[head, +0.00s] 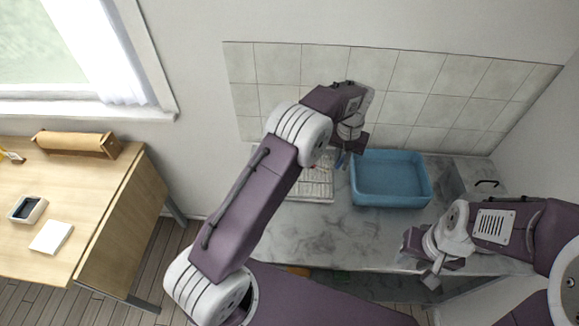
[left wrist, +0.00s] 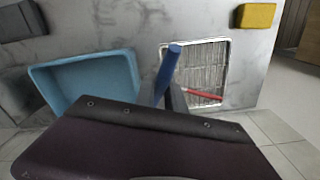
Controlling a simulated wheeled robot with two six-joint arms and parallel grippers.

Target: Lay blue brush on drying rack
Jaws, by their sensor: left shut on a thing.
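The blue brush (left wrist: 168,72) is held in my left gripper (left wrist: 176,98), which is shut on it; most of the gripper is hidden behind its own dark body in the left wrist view. In the head view a small piece of the blue brush (head: 342,159) shows below the left gripper (head: 352,149). The drying rack (head: 318,187) lies on the marble counter, partly hidden by my left arm. In the left wrist view the drying rack (left wrist: 213,62) is a white-framed wire grid, and the brush appears across its left edge, above it. My right gripper (head: 430,272) is at the counter's front right; its jaw opening is unclear.
A blue basin (head: 390,203) stands right of the rack. A red stick-like thing (left wrist: 203,95) lies on the rack. A yellow block (left wrist: 257,15) is on the counter beyond the rack. A tiled wall (head: 273,64) closes the back. A wooden table (head: 95,205) is at left.

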